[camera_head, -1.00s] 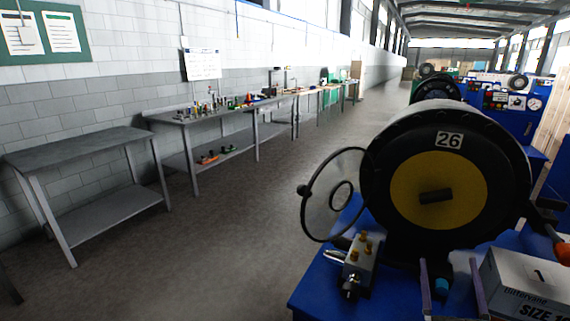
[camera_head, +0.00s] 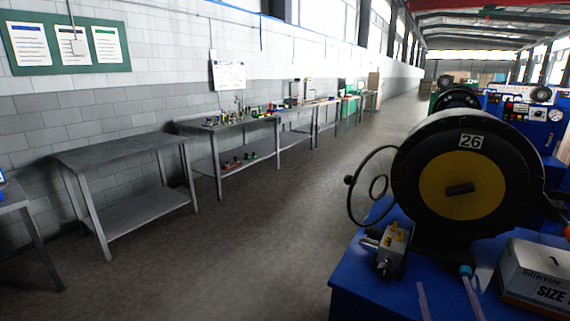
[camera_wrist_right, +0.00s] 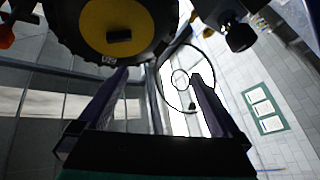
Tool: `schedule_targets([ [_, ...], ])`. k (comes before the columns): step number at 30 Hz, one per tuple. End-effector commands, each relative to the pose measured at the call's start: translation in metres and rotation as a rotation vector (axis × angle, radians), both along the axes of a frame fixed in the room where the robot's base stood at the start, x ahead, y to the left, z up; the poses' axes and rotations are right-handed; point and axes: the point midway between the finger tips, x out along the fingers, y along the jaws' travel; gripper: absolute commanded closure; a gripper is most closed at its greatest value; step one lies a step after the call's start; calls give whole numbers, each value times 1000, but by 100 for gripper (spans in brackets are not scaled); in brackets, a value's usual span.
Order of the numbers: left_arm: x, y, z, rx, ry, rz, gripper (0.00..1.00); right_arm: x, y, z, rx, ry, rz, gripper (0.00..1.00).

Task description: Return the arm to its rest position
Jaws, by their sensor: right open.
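My right gripper (camera_head: 447,298) shows only as two thin purple-grey fingers at the bottom edge of the head view, beside the white box. In the right wrist view the fingers of my right gripper (camera_wrist_right: 160,76) stand wide apart with nothing between them. The crimper marked 26 (camera_head: 462,185), black with a yellow disc, stands above and behind the fingers in the head view. It also shows at the top of the wrist view (camera_wrist_right: 118,28), apart from the fingers. My left gripper is in neither view.
A blue bench (camera_head: 352,275) carries the crimper, a small metal valve block (camera_head: 391,250) and a white box (camera_head: 535,277). Grey tables (camera_head: 125,152) line the wall; the floor between is clear.

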Motion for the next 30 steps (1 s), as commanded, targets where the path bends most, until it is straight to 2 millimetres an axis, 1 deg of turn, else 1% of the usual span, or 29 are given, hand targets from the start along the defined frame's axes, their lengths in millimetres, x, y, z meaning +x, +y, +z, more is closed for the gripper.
schedule_targets([
  [5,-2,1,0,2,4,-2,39,14,20,-34,107,225,57,0],
  [6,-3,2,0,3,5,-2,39,15,26,-44,136,288,70,0],
  [8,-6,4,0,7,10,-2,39,15,37,-62,182,396,89,0],
  [11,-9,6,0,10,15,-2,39,6,59,-94,266,606,115,0],
  [12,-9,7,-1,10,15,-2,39,-1,69,-108,300,696,121,0],
  [14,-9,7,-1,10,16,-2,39,-15,82,-126,345,827,125,0],
  [15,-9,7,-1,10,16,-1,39,-26,90,-137,369,909,125,0],
  [17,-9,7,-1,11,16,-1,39,-43,101,-150,402,1024,120,0],
  [18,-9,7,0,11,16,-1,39,-55,107,-157,421,1094,115,0],
  [22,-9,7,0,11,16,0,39,-94,124,-174,464,1300,91,0],
  [28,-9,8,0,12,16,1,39,-157,140,-185,501,1579,31,0],
  [30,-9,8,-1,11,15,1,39,-150,140,-214,502,1586,27,0],
])
